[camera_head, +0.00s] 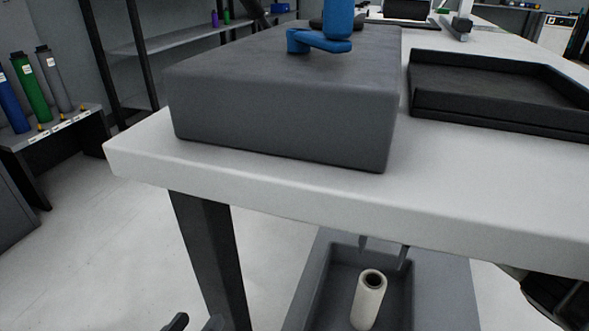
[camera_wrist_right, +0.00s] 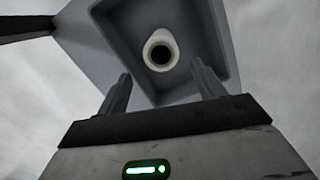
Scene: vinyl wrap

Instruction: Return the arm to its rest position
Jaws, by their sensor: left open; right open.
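My right gripper (camera_head: 384,255) is open and empty below the table edge; the tabletop hides most of its body in the head view. In the right wrist view, its two fingers (camera_wrist_right: 160,72) stand wide apart, with a white roll (camera_wrist_right: 160,36) seen between and beyond them. The roll (camera_head: 368,302) stands slightly tilted in a grey bin (camera_head: 308,292) below the table, apart from the fingers as far as I can tell. My left gripper (camera_head: 196,323) is open at the bottom edge of the head view, left of the bin, with only its fingertips showing.
The white table (camera_head: 260,190) overhangs the bin. It carries a grey block (camera_head: 280,115) with a blue tool (camera_head: 318,42) on top and a black tray (camera_head: 470,115). A dark table leg (camera_head: 210,255) stands between my left gripper and the bin. Coloured rolls (camera_head: 30,88) stand far left.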

